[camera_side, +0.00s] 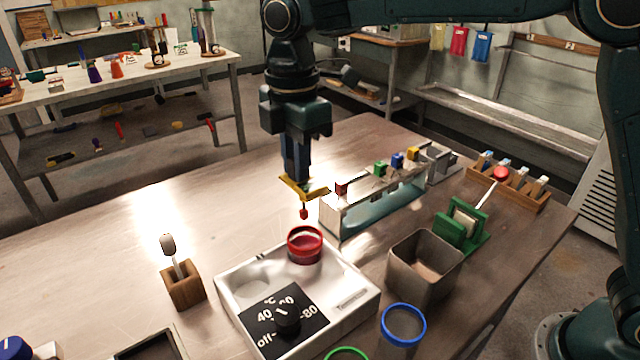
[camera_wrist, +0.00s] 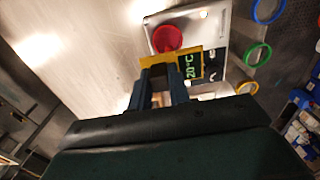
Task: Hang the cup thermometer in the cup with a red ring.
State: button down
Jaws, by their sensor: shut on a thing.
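The cup thermometer (camera_side: 318,190) is a yellow piece with a red tip hanging below it. In the wrist view the thermometer (camera_wrist: 154,61) shows a dark display with green "20°C". My gripper (camera_side: 297,178) is shut on it and points down, holding it in the air. The cup with a red ring (camera_side: 305,245) stands at the back of the white hotplate (camera_side: 362,296), with red inside. The red tip hangs above this cup's far rim, apart from it. In the wrist view the red cup (camera_wrist: 167,39) lies just beyond the thermometer; my gripper (camera_wrist: 160,82) shows below.
A blue-ringed cup (camera_side: 404,325) and a green-ringed cup (camera_side: 346,353) stand in front. A yellow ring (camera_wrist: 247,88) shows in the wrist view. A grey square bin (camera_side: 424,268) and a rack (camera_side: 335,216) with coloured clips stand right. The table's left is mostly clear.

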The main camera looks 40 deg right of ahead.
jog(key=shift+f, duration=0.1)
notch_tip(320, 180, down, 10)
jog(key=shift+f, duration=0.15)
dwell(1.6)
dwell(0.4)
jog(key=c, duration=1.2)
grip_release()
jog(key=shift+c, duration=0.2)
notch_tip(320, 180, up, 13)
jog(key=shift+r, duration=0.4)
